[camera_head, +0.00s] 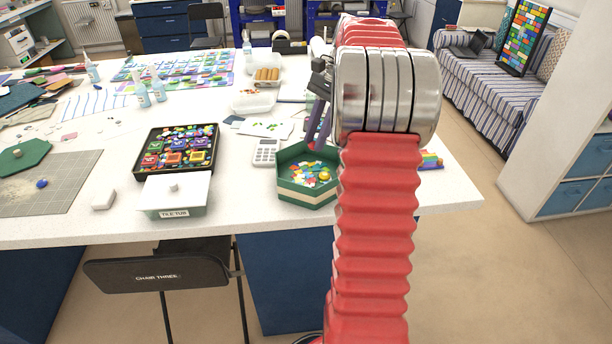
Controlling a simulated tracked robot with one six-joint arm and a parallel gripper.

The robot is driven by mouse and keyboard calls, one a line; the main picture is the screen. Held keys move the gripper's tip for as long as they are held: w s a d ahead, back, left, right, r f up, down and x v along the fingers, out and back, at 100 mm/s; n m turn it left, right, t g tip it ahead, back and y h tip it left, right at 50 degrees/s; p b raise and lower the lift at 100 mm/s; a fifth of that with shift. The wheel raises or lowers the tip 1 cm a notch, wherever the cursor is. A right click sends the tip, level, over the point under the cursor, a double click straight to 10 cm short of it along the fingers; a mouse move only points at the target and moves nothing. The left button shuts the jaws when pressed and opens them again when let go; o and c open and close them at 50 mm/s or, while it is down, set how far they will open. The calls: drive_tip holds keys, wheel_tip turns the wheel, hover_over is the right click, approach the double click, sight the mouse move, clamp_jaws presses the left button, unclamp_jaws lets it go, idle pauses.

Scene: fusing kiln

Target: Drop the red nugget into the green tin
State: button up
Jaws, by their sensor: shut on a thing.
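The green tin (303,194) is a six-sided open container near the table's front edge, with colourful pieces inside. Its right side is hidden behind my red arm. My gripper (318,122) shows only in part, dark and purplish, at the left edge of my arm's silver joint, with its lower end just above the tin in the picture. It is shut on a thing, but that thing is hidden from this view. I cannot make out the red nugget for certain.
Left of the tin are a calculator (265,152), a lidded tub (176,194) labelled TILE TUB and a black tray (140,160) of coloured pieces. A green hexagonal piece (20,158) lies far left. A black chair (155,272) stands at the front.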

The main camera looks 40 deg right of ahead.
drive_tip(key=shift+f, duration=2.85)
drive_tip(key=o, duration=1.1)
drive_tip(key=v, duration=1.3)
drive_tip(key=shift+d+r, duration=0.15)
drive_tip(key=shift+r, duration=0.2)
